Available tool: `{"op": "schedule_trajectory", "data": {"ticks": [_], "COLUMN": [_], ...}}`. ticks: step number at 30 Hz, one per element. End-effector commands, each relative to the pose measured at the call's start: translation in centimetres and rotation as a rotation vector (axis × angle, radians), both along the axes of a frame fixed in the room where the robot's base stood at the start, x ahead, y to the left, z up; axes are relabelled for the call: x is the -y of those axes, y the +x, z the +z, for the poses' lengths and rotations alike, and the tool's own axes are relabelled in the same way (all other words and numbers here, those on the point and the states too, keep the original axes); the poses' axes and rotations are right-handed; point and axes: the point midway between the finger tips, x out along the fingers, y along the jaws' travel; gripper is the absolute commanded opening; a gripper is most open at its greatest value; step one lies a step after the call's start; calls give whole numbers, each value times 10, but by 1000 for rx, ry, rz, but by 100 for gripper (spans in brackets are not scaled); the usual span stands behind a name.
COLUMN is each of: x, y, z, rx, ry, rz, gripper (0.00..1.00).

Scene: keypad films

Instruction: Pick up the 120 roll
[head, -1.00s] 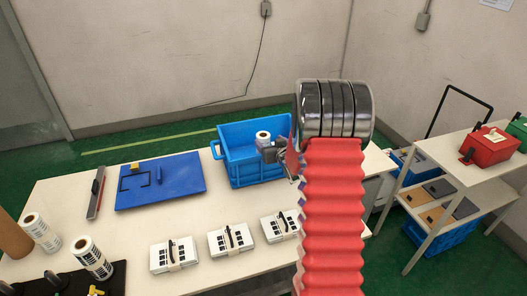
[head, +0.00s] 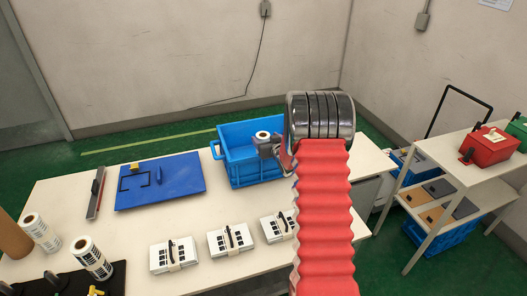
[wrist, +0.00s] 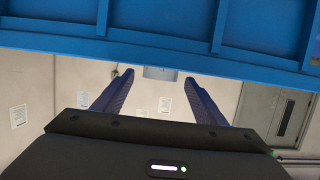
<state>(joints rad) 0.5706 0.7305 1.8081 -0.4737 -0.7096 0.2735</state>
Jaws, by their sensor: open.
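A white roll (head: 262,136) shows at the blue crate (head: 234,172), its round top with a dark core facing up. I cannot read a number on it. My gripper (head: 266,149) is at the crate, just in front of and right of this roll in the head view, partly hidden by my arm. Contact cannot be told. Two printed rolls (head: 41,232) (head: 91,258) stand at the table's left.
The pale table (head: 130,228) also holds a blue board (head: 165,187), a grey bar tool (head: 96,195) and several white strapped boxes (head: 174,255) along the front. A shelf cart (head: 440,150) with a red box (head: 488,146) stands at the right.

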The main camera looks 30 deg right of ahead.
Motion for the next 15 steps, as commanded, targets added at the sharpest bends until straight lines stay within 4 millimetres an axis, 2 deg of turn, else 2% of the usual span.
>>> {"op": "schedule_trajectory", "data": {"ticks": [6, 15], "x": [5, 6], "y": [23, 27], "z": [-7, -8], "rx": [0, 0], "ry": [1, 1], "rz": [1, 1], "gripper": [65, 65]}}
